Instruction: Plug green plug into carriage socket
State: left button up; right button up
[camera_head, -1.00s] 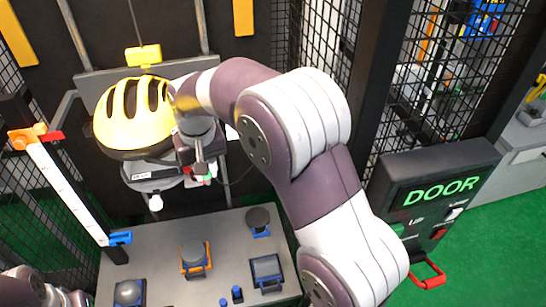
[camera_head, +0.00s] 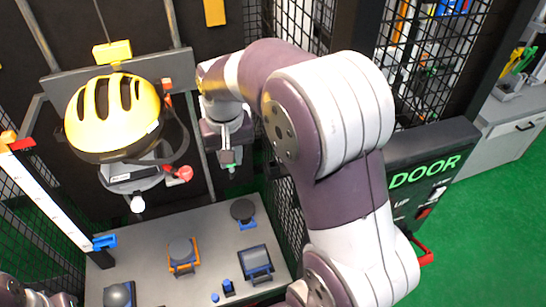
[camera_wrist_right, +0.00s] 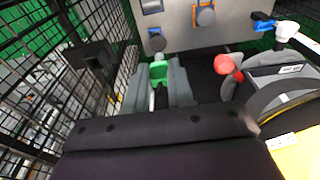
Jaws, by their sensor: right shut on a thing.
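The green plug (camera_head: 231,168) is in my right gripper (camera_head: 230,160), which hangs to the right of the carriage in the head view. In the right wrist view the plug (camera_wrist_right: 158,72) sits between the closed fingers. The carriage bears a yellow helmet (camera_head: 113,113) on a grey headform (camera_head: 145,178). A red round-ended part (camera_head: 180,173) sticks out at its right side; it also shows in the right wrist view (camera_wrist_right: 224,64), apart from the plug. I cannot make out the carriage socket. Only part of my left arm shows at the lower left edge; its gripper is out of view.
A grey table (camera_head: 205,225) below holds several blue and orange fixtures. A white scale post (camera_head: 45,193) stands at left. A black DOOR panel (camera_head: 425,165) is at right, with a mesh fence (camera_head: 420,75) behind. Vertical rails flank the carriage.

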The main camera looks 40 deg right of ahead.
jog(key=d, duration=0.2)
jog(key=s+d+p, duration=0.1)
jog(key=d, duration=0.2)
jog(key=s+d+p, duration=0.1)
jog(key=d, duration=0.1)
jog(key=shift+s+d+r, duration=0.2)
jog(key=shift+d, duration=0.1)
jog(key=shift+s+d+r, duration=0.1)
jog(key=shift+s+d, duration=0.05)
jog(key=shift+d, duration=0.5)
jog(key=f+p, duration=0.2)
jog(key=f, duration=0.1)
jog(key=shift+s+d+f+p, duration=0.1)
jog(key=shift+s+d+p, duration=0.1)
jog(key=shift+p, duration=0.1)
jog(key=shift+w+f+b, duration=0.1)
jog(key=shift+f+b, duration=0.25)
jog(key=shift+f, duration=0.05)
jog(key=o, duration=0.9)
jog(key=shift+r, duration=0.1)
jog(key=shift+c, duration=0.2)
pick_arm(q)
notch_tip(320, 180, up, 5)
jog(key=shift+r, duration=0.1)
